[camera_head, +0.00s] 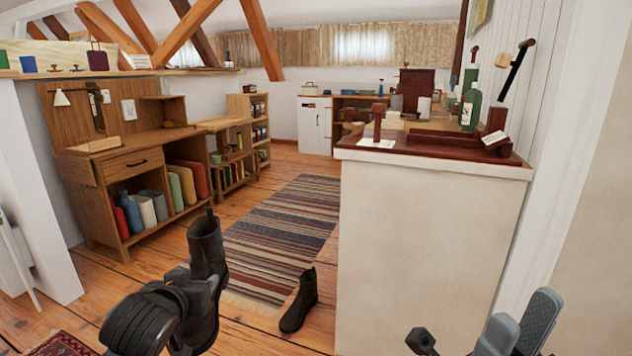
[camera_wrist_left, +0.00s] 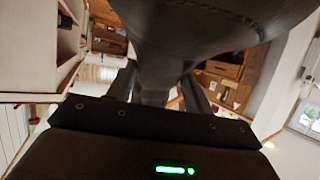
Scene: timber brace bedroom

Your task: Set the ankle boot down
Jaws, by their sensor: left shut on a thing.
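A dark ankle boot (camera_head: 206,248) hangs in my left gripper (camera_head: 205,284) at the lower middle left of the head view, its shaft upward. In the left wrist view my fingers are shut on the boot (camera_wrist_left: 190,30), which fills the top of the picture. A matching dark boot (camera_head: 299,302) stands on the wooden floor to the right of the held one. Whether the held boot touches the floor is hard to tell. My right gripper (camera_head: 516,325) shows at the bottom right as grey parts, cut off by the frame edge; its opening is unclear.
A striped rug (camera_head: 275,235) lies on the floor behind the boots. A white counter (camera_head: 425,250) with bottles stands right of them. A wooden desk (camera_head: 125,165) with books is at the left. Bare floor (camera_head: 258,318) shows between the two boots.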

